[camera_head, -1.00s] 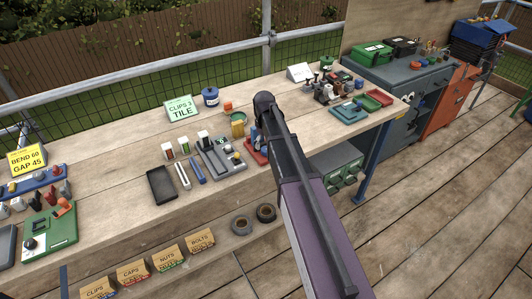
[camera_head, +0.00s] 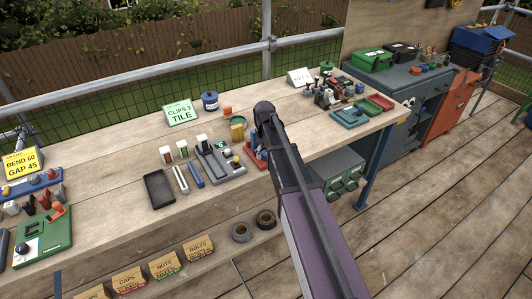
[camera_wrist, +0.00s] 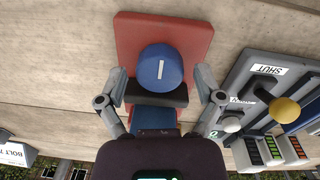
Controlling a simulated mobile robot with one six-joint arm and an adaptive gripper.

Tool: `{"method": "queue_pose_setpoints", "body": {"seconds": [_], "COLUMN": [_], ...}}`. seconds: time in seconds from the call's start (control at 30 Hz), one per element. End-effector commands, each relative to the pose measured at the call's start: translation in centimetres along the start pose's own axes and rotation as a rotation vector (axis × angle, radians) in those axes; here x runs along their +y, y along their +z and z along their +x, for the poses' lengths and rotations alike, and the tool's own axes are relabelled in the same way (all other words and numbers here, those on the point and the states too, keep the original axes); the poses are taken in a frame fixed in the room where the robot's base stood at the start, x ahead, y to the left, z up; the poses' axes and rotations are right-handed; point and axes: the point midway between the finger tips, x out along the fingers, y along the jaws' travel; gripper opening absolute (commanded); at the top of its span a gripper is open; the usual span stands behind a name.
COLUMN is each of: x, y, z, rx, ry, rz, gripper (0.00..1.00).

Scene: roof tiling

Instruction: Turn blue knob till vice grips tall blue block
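The blue knob (camera_wrist: 160,68), round with a white line on its face, sits on the red vice (camera_wrist: 194,38) in the wrist view. A dark bar (camera_wrist: 175,97) lies just below the knob, with a blue part (camera_wrist: 152,117) below it, likely the block. I cannot tell whether the vice jaws touch it. My gripper (camera_wrist: 162,84) is open, with one finger on each side of the knob and gaps to both. In the head view my arm hides most of the red vice (camera_head: 249,156).
A grey fixture (camera_wrist: 262,90) with a yellow ball knob and "SHUT" label stands close to the right in the wrist view. In the head view, a dark tray (camera_head: 159,187) and a green box (camera_head: 42,238) lie left. Bare bench top (camera_head: 110,165) lies between signs.

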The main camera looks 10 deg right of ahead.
Motion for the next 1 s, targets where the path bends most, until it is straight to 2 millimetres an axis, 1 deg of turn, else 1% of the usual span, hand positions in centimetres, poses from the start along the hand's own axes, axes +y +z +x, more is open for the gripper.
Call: {"method": "queue_pose_setpoints", "body": {"seconds": [0.03, 0.07, 0.1, 0.2, 0.47, 0.67, 0.87, 1.0], "x": [0.0, 0.0, 0.0, -0.01, -0.02, -0.04, -0.05, -0.07], "y": [0.0, 0.0, 0.0, 0.01, 0.02, 0.02, 0.02, 0.01], "z": [0.0, 0.0, 0.0, 0.01, 0.02, 0.03, 0.04, 0.04], "rx": [0.0, 0.0, 0.0, 0.0, -0.001, -0.003, -0.007, -0.011], "ry": [0.0, 0.0, 0.0, 0.0, -0.001, -0.001, -0.001, -0.001], "rz": [0.0, 0.0, 0.0, 0.0, 0.009, 0.057, 0.162, 0.267], "gripper": [0.57, 0.48, 0.37, 0.1, 0.1, 0.11, 0.11, 0.11]}}
